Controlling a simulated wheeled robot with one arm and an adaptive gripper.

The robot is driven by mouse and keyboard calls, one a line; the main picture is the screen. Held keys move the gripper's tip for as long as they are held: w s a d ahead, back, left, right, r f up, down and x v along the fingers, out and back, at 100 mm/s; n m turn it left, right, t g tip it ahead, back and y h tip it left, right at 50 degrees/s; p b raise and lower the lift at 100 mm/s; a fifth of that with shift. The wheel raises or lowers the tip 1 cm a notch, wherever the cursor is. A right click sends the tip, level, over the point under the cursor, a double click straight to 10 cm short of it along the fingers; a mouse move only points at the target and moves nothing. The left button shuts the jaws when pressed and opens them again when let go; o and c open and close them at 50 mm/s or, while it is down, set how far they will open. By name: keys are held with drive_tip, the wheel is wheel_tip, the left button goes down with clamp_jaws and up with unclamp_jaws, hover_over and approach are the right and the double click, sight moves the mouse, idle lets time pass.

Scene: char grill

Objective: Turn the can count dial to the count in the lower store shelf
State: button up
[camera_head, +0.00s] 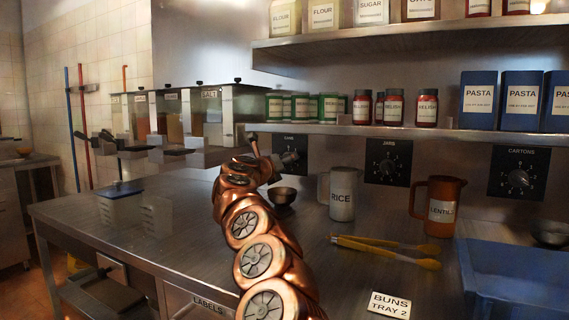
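The can count dial, on a dark panel labelled CANS (298,142), is on the back wall under the lower store shelf (350,129). Whether the fingers touch the knob, or are open or shut, is unclear. Several green-labelled cans (329,107) stand at the left of the lower shelf, some partly behind others. To their right are red jars (427,107) marked RELISH and blue PASTA cartons (478,100).
The JARS dial (387,162) and CARTONS dial (518,178) are further right. Below stand a dark bowl (283,197), a RICE jug (342,196) and a brown LENTIL jug (438,206). Yellow tongs (388,250) and a blue tray (515,270) lie on the counter. Dispensers (205,115) are left.

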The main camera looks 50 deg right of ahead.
drive_tip(key=v, duration=1.2)
idle(0.5)
idle(0.4)
